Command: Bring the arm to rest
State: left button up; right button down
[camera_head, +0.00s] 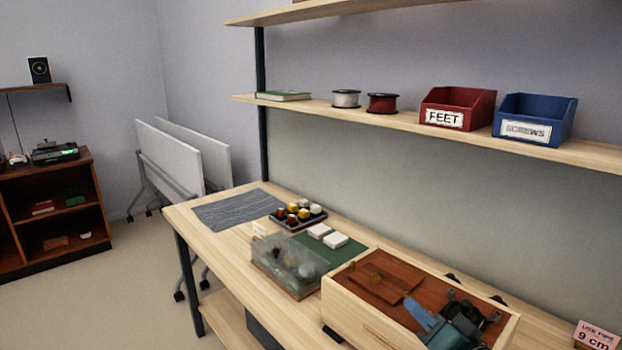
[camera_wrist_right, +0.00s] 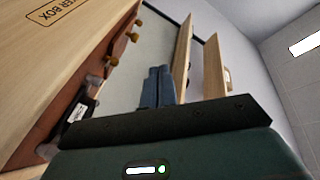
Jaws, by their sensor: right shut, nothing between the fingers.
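My right gripper (camera_head: 418,318) shows low in the head view, its blue fingers in front of or above the wooden box (camera_head: 362,325); I cannot tell how far apart they are. Its dark green body and arm are partly over the box's right side. In the right wrist view the two blue fingers (camera_wrist_right: 158,88) are together with nothing between them. The wooden box (camera_wrist_right: 62,50), with lettering ending in "TER BOX", stands close on the left there. My left gripper is not in view.
The workbench (camera_head: 230,262) also holds a clear lidded bin (camera_head: 290,264), a dark tray of small knobs (camera_head: 300,214), white blocks (camera_head: 327,235) and a grey mat (camera_head: 238,209). A shelf (camera_head: 400,118) above carries a red FEET bin (camera_head: 457,108) and a blue SCREWS bin (camera_head: 535,118).

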jog(key=s+f+n+g, duration=0.1)
jog(key=s+f, duration=0.2)
jog(key=f, duration=0.2)
jog(key=s+a+f+n+g+h, duration=0.1)
jog(key=s+f, duration=0.2)
jog(key=f, duration=0.2)
jog(key=s+a+f+n+g+h, duration=0.1)
jog(key=s+f, duration=0.2)
jog(key=f, duration=0.2)
jog(key=shift+s+f+n, duration=0.25)
jog(key=shift+s+n, duration=0.15)
jog(key=s+a+f+n+g+h, duration=0.1)
jog(key=s+f+n, duration=0.3)
jog(key=s+f, duration=0.5)
jog(key=shift+s+a+g, duration=0.45)
jog(key=shift+s+g, duration=0.45)
jog(key=shift+s, duration=0.2)
